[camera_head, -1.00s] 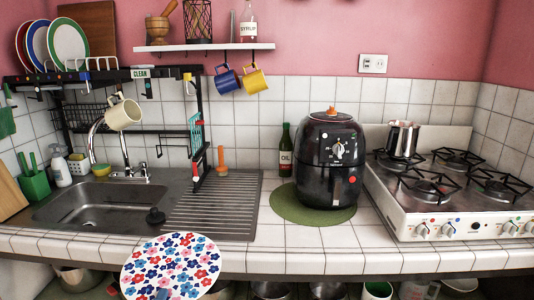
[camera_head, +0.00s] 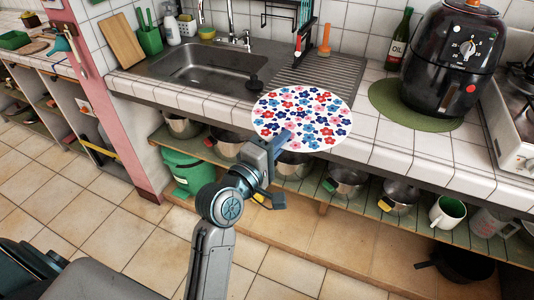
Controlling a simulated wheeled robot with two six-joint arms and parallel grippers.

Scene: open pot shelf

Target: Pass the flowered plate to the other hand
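The flowered plate (camera_head: 318,108) is round and white, with red, blue and pink flowers, and its face is turned towards the camera. It overlaps the front edge of the tiled counter in the head view. My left gripper (camera_head: 284,138) comes up from below and is shut on the plate's lower left rim. One finger shows against the plate's face, and the other side is hidden behind it. My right gripper is not in view.
Behind the plate are the sink (camera_head: 205,66) and its drainboard. A black air fryer (camera_head: 452,60) stands on a green mat (camera_head: 395,104) at right. Under the counter, an open shelf (camera_head: 312,190) holds several pots and a white mug (camera_head: 447,212).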

